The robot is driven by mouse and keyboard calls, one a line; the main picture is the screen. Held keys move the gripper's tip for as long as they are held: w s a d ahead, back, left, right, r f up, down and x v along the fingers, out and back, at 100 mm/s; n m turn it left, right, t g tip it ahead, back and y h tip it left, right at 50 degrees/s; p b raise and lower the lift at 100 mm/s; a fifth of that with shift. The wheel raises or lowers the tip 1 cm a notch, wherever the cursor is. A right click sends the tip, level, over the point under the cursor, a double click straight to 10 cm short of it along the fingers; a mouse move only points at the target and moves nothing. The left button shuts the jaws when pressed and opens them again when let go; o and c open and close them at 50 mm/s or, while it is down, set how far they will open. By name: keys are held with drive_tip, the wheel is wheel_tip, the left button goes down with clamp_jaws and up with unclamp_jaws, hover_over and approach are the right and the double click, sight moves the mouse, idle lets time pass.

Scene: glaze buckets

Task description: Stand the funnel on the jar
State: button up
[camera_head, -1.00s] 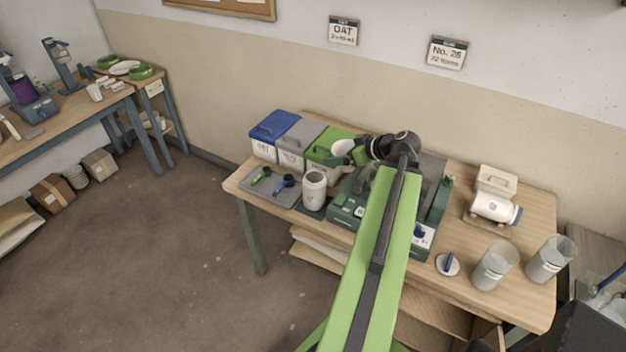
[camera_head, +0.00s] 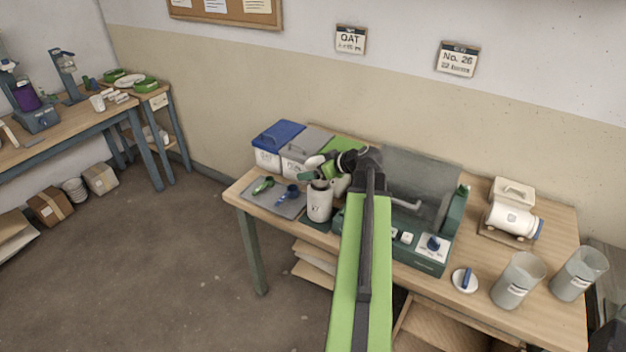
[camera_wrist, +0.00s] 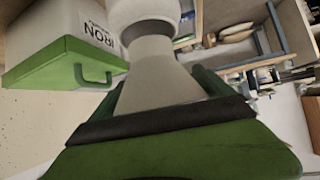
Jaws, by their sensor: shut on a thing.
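My gripper (camera_head: 306,174) is shut on the pale funnel (camera_head: 315,161) and holds it just above the jar. In the wrist view, my green fingers (camera_wrist: 160,110) close around the grey funnel (camera_wrist: 160,80), whose narrow end points towards a round white thing, apparently the jar (camera_wrist: 145,10). The white jar (camera_head: 320,204) stands upright, its dark mouth facing up, near the table's front left. The gripper hides part of the funnel, and I cannot tell whether the spout touches or enters the mouth.
Blue-lidded (camera_head: 268,157) and grey-lidded bins (camera_head: 300,160) stand behind the jar, with a green-lidded bin (camera_wrist: 50,55) beside them. A grey tray with scoops (camera_head: 280,205) lies left. A green machine (camera_head: 420,252), a lid (camera_head: 465,279) and clear beakers (camera_head: 515,282) stand right.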

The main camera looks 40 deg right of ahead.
drive_tip(key=shift+f, duration=0.8)
drive_tip(key=shift+r, duration=0.25)
drive_tip(key=shift+f, duration=0.25)
drive_tip(key=o, duration=1.1)
drive_tip(key=shift+r, duration=0.1)
drive_tip(key=shift+r, duration=0.15)
drive_tip(key=p+v, duration=0.7)
drive_tip(key=v, duration=0.5)
